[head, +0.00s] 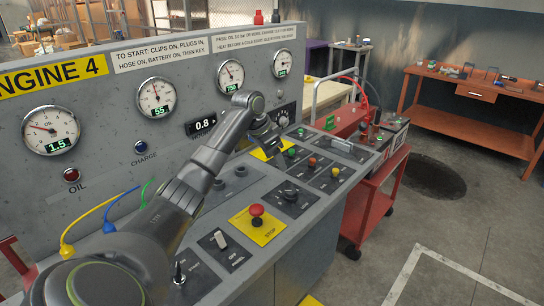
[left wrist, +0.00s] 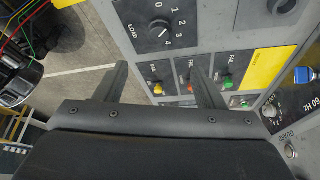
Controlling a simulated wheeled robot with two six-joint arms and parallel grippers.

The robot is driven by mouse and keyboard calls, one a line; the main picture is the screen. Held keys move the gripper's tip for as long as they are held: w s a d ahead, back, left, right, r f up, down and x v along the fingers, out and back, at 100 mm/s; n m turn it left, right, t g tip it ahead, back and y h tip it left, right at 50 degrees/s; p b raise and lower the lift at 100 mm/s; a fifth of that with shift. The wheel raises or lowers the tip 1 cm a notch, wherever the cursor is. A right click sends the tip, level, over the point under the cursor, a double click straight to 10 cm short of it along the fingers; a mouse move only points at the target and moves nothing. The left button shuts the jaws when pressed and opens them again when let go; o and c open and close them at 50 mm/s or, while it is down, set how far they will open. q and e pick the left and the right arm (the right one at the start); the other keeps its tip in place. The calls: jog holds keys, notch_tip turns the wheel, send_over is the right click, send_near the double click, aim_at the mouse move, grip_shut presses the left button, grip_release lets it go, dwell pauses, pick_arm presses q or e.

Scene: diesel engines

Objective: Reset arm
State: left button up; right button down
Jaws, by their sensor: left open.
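My left arm comes in from the left over the engine panel (head: 215,185). My left gripper (head: 270,143) hangs above the sloping console, near the green button (head: 291,152). In the left wrist view its two fingers (left wrist: 160,88) are apart, with nothing held between them. Beyond the fingertips are a yellow button (left wrist: 156,88), an orange-red button (left wrist: 190,88) and a green button (left wrist: 228,84). The LOAD knob (left wrist: 158,29) is beyond them, its pointer toward 4. Contact between gripper and console cannot be told. My right gripper is not in view.
A red mushroom stop button (head: 256,211) stands on a yellow plate nearer me. Upright gauges, such as the oil gauge (head: 51,129), line the back panel. A red cart (head: 372,205) with a battery stands right of the console.

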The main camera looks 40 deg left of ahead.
pick_arm(q)
jog(key=shift+s+a+r, duration=0.1)
jog(key=shift+s+r, duration=0.15)
jog(key=shift+r, duration=0.45)
